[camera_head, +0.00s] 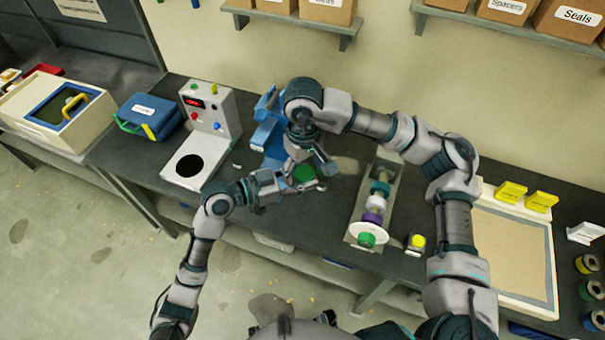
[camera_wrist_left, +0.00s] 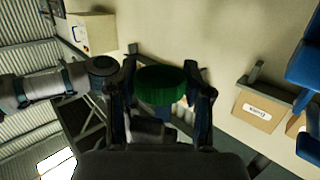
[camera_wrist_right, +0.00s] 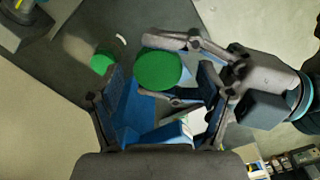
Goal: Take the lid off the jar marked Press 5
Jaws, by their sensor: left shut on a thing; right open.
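A round green lid (camera_head: 304,173) shows at the left gripper's tip above the bench; it also shows in the left wrist view (camera_wrist_left: 160,85) and right wrist view (camera_wrist_right: 158,68). My left gripper (camera_head: 290,180) is shut on it, with one finger on each side. My right gripper (camera_head: 312,157) is open close above and behind the lid. In the right wrist view its fingers are apart, with the lid beyond their tips. I cannot tell whether a jar is under the lid, and no Press 5 mark is readable.
A blue stand (camera_head: 268,132) is behind the grippers. A white device with a red display (camera_head: 212,105) stands left. A metal trough (camera_head: 388,185) with coloured parts lies right, near a tan tray (camera_head: 510,255).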

